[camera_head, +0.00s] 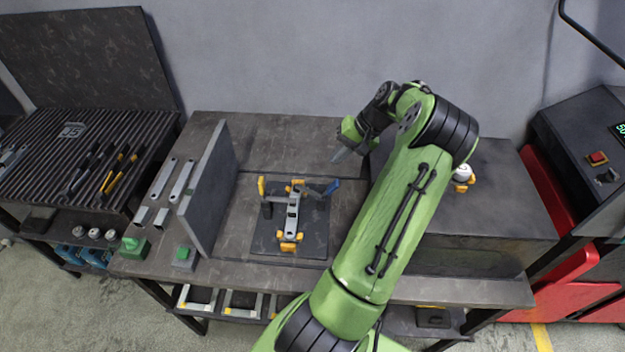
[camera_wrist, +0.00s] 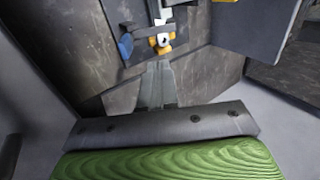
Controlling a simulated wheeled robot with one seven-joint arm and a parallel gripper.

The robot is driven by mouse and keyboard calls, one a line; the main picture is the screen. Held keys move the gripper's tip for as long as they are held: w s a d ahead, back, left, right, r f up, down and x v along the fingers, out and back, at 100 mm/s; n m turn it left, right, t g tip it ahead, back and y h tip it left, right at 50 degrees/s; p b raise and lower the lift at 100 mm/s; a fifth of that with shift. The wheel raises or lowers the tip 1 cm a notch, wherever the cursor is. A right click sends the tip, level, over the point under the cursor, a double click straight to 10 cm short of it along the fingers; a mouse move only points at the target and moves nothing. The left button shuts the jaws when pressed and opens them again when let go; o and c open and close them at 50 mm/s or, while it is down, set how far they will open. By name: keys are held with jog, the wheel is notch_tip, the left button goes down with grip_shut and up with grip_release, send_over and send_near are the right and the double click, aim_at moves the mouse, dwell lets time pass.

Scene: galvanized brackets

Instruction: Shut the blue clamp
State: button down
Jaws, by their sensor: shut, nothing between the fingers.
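The blue clamp (camera_head: 331,187) is at the back right of a dark fixture plate (camera_head: 262,241); its blue handle slants up and outward to the right. In the wrist view the blue clamp (camera_wrist: 125,46) is left of centre, beyond my fingertips. A grey bracket (camera_head: 292,216) lies in the middle of the fixture, with yellow parts around it. My gripper (camera_head: 336,159) is shut and empty, in the air behind and above the blue clamp, apart from it. Its narrow fingers also show in the wrist view (camera_wrist: 158,66).
A yellow-handled clamp (camera_head: 261,187) stands at the fixture's left. An upright grey panel (camera_head: 207,187) is further left, beside loose metal bars (camera_head: 182,180). A large dark box (camera_head: 480,240) stands to the right, under and behind my arm. A rack with tools (camera_head: 90,165) is far left.

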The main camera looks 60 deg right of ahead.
aim_at(303, 187)
jog(key=x, duration=1.3)
jog(key=shift+w+a+f, duration=0.1)
jog(key=shift+w+f, duration=0.05)
jog(key=shift+f, duration=0.2)
jog(key=g, duration=0.1)
jog(key=g+h+b, duration=0.1)
jog(key=shift+w+a+f+g, duration=0.2)
jog(key=shift+w+g, duration=0.1)
jog(key=shift+w, duration=0.1)
jog(key=shift+w+a+f+b, duration=0.1)
jog(key=shift+w+f+b, duration=0.15)
jog(key=shift+f+b, duration=0.05)
jog(key=shift+w+a+f+g+h+b, duration=0.1)
jog(key=shift+w+f+g+h+b, duration=0.2)
jog(key=shift+g, duration=0.25)
jog(key=shift+w+a+f+g+h+b, duration=0.2)
jog(key=shift+g+h+b, duration=0.2)
jog(key=shift+g, duration=0.15)
jog(key=shift+f+g, duration=0.15)
jog(key=shift+g, duration=0.25)
jog(key=shift+h, duration=0.3)
